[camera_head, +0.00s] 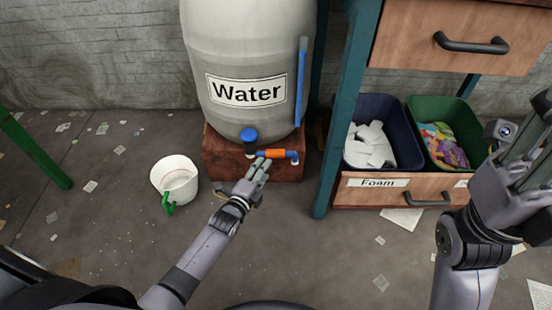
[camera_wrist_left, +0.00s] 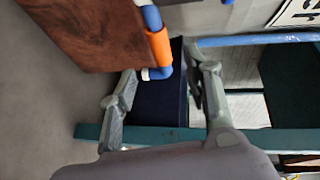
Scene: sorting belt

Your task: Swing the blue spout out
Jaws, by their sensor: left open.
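The blue spout (camera_head: 292,155) is a thin pipe with an orange sleeve (camera_head: 275,153), low on the front of the water tank (camera_head: 240,45). It points to the right from below a blue knob (camera_head: 249,136) and ends in a downward elbow with a white tip. My left gripper (camera_head: 262,167) is open just in front of the spout. In the left wrist view, the blue elbow (camera_wrist_left: 164,72) shows between the two fingertips of the left gripper (camera_wrist_left: 167,76); contact cannot be told. My right gripper (camera_head: 530,155) is raised at the right edge, away from the spout; its opening is unclear.
The tank stands on a wooden block (camera_head: 225,158). A white bucket (camera_head: 174,172) with a green handle stands on the floor to the left. A teal-legged cabinet (camera_head: 335,150) with a blue bin (camera_head: 355,105) and a green bin (camera_head: 420,105) stands right of the spout.

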